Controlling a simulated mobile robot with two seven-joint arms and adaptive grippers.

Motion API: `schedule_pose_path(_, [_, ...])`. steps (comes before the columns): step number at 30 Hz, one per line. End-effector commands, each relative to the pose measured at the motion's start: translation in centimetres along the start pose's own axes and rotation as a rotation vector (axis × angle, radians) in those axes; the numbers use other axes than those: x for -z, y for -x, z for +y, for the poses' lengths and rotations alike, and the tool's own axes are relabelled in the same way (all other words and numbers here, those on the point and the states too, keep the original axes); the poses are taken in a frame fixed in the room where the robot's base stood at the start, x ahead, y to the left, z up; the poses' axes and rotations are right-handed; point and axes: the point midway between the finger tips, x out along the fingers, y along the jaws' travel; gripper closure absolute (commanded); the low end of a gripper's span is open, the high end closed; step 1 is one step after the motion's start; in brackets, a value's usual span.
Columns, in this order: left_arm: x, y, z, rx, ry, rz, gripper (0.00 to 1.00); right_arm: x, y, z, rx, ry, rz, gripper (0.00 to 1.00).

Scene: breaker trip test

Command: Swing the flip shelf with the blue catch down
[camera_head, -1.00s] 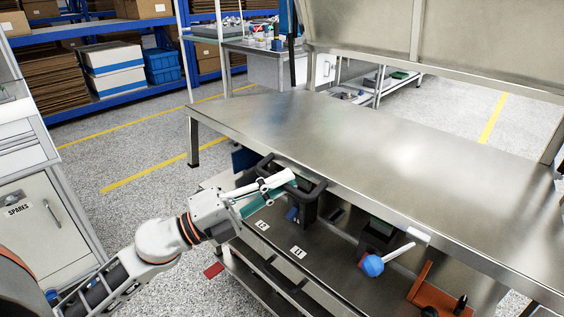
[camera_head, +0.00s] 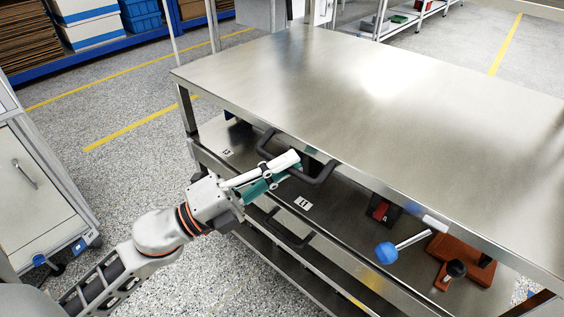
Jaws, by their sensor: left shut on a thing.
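My left gripper (camera_head: 284,168) is below the front edge of the steel table, with white fingers and a teal piece alongside them. It is shut at a dark loop-shaped handle (camera_head: 323,175), and the fingers cover part of its bar. A second dark handle (camera_head: 288,236) sits lower, to the right of my wrist. I cannot make out a blue catch for certain; a blue ball (camera_head: 386,253) on a pale rod stands further right under the table. Which part is the flip shelf is not clear, as the tabletop hides much beneath it. My right gripper is not in view.
The steel tabletop (camera_head: 330,90) is bare, and its front edge overhangs the handle. Under it are a red and black device (camera_head: 382,209) and an orange-brown block (camera_head: 470,258) with a black knob. A white cabinet (camera_head: 40,190) stands at left, with open floor between.

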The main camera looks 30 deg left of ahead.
Motion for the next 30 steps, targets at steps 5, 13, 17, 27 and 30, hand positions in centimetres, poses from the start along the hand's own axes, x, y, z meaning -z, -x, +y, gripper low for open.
schedule_pose_path(5, [0.5,0.5,1.7,-0.029,0.016,0.005,1.0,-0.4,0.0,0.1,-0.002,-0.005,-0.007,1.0])
schedule_pose_path(13, [0.6,0.6,1.9,-0.031,0.017,0.006,0.82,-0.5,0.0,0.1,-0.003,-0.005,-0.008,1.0])
schedule_pose_path(17, [0.4,0.6,1.7,-0.029,0.014,0.004,0.82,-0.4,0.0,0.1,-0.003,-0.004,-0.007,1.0])
schedule_pose_path(27, [0.2,1.3,1.6,-0.028,0.012,-0.001,0.82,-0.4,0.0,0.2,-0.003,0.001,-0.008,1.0])
schedule_pose_path(30, [0.2,2.6,1.6,-0.029,0.013,-0.002,0.82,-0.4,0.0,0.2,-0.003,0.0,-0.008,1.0])
